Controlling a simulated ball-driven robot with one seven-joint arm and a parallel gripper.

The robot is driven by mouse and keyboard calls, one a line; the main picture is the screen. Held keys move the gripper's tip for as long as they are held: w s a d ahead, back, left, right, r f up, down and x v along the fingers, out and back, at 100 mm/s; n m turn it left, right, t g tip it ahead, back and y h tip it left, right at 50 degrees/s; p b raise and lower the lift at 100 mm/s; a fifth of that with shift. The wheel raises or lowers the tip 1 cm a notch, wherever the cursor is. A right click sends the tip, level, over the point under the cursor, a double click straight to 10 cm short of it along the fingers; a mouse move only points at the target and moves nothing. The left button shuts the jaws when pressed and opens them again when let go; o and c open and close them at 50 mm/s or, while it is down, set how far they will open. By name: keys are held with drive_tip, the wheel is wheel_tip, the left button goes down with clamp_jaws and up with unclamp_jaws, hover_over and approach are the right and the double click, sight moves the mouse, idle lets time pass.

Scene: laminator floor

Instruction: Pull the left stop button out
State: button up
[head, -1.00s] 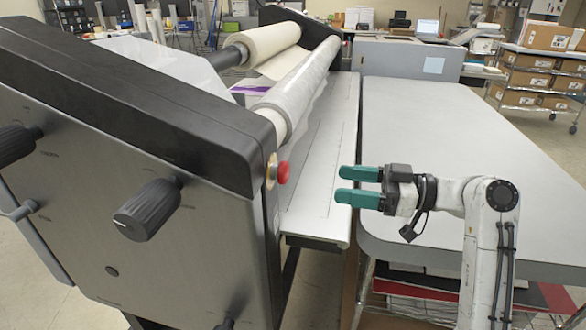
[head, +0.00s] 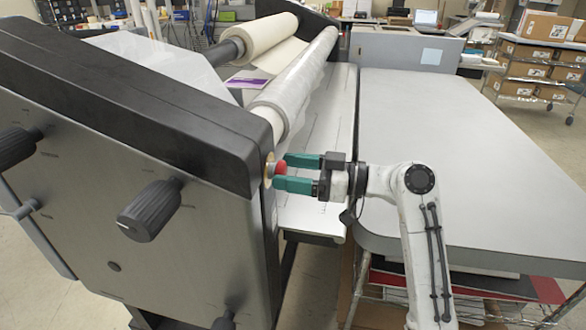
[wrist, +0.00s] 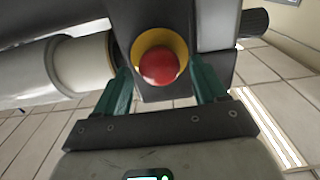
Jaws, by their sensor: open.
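The left stop button is a red mushroom button (head: 280,168) with a yellow collar on the right-facing side of the laminator's near end housing. In the wrist view the red button (wrist: 159,66) sits inside its yellow ring (wrist: 177,42), between the two green fingers. My gripper (head: 285,172) is open, with its fingertips on either side of the button in the head view. In the wrist view my gripper (wrist: 163,85) shows a gap between each finger and the red cap. The button's stem is hidden behind the cap.
The laminator's grey end panel (head: 75,200) with black knobs (head: 150,210) stands at the left. A film roll (head: 300,85) runs back from beside the button. A grey table (head: 450,140) is at the right, below and beside my arm.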

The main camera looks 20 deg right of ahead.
clamp_jaws()
idle(0.7)
